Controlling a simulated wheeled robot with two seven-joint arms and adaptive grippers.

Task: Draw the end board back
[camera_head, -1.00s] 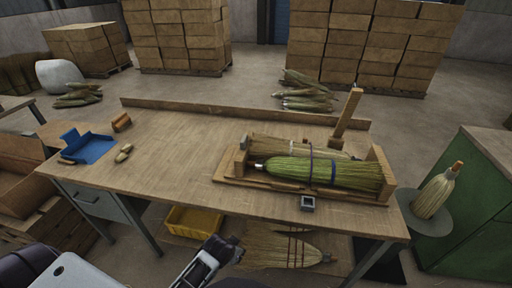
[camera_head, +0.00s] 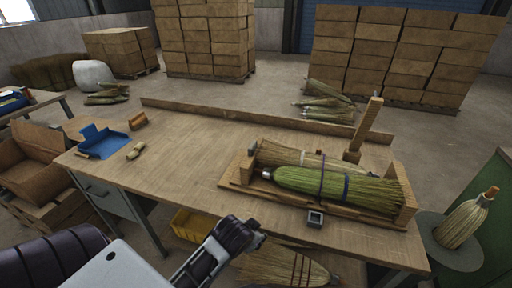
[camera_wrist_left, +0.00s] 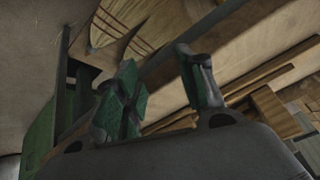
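A wooden fixture (camera_head: 232,186) lies on the right part of the workbench. It has an upright end board (camera_head: 406,203) at its right end and another upright board (camera_head: 243,167) at its left end. A green-bristled broom head (camera_head: 300,181) with a blue band lies between them, with a paler broom head (camera_head: 290,155) behind it. My left gripper (camera_head: 254,233) is in front of the bench's front edge, apart from the fixture. In the left wrist view its fingers (camera_wrist_left: 162,78) stand apart with nothing between them. My right gripper is not in view.
A wooden post (camera_head: 367,124) stands behind the fixture. A small metal block (camera_head: 315,219) sits at the bench's front edge. A broom (camera_head: 285,268) lies below, beside a yellow bin (camera_head: 189,226).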

